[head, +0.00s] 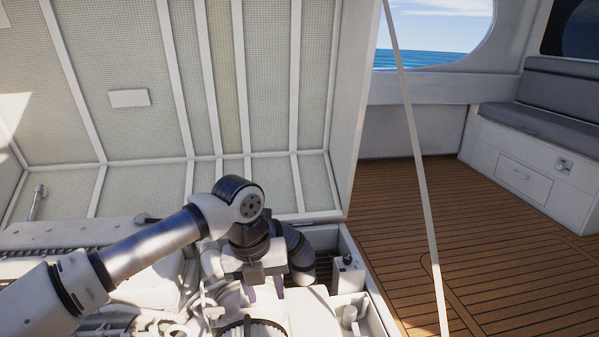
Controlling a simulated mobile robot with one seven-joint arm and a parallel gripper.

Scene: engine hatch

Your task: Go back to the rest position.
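My arm reaches in from the lower left of the head view and bends down over the open engine hatch. My gripper (265,289) points down over the engine (180,325) near the hatch's right side. Its two dark fingers are spread apart, and I see nothing held between them. I cannot tell from this view whether the fingertips touch any part below them.
The raised hatch lid (130,99) stands behind my arm. A pale strut (415,150) slants down on the right. A small box (348,275) sits right of my gripper. Wooden deck (480,240) lies open to the right, before a bench (540,130).

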